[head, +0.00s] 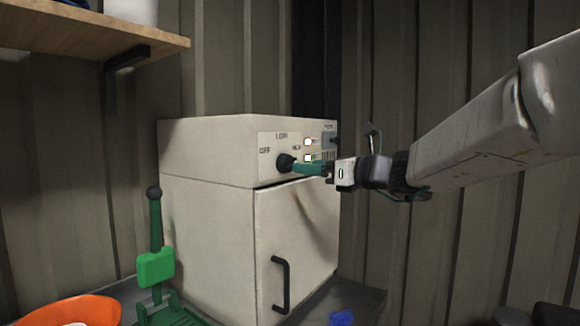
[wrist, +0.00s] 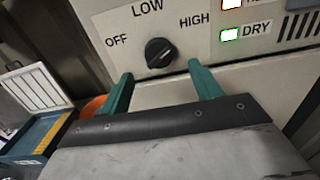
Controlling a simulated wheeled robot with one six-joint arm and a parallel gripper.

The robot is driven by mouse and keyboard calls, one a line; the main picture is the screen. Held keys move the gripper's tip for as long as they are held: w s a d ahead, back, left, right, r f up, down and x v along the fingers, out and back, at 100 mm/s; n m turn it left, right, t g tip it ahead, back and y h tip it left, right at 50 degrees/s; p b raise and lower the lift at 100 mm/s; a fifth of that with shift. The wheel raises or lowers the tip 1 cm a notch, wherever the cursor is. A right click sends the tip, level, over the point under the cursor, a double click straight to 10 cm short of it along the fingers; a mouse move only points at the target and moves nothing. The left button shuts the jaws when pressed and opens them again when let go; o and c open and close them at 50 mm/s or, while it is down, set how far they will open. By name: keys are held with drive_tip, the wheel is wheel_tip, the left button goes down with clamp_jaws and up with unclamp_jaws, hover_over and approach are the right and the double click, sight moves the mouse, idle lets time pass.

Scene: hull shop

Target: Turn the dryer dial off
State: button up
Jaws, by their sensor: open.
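The dryer (head: 205,215) is a cream box with a black dial (head: 284,162) on its upper front panel. In the wrist view the round dial (wrist: 158,52) sits below the labels OFF, LOW and HIGH, with OFF at its left. I cannot tell for certain which label its ridge points to. My gripper (head: 300,167) is at the panel, its green fingertips close to the dial. In the wrist view my gripper (wrist: 160,76) is open, one finger on each side and slightly below the dial, with nothing between them.
A lit DRY indicator (wrist: 229,34) is right of the dial. The dryer door has a black handle (head: 281,284). A green lever device (head: 156,262) and an orange item (head: 75,311) stand at lower left. A wooden shelf (head: 80,33) hangs at upper left.

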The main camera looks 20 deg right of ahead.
sight(288, 164)
drive_tip(key=x, duration=0.5)
drive_tip(key=shift+w+a, duration=0.25)
drive_tip(key=c, duration=1)
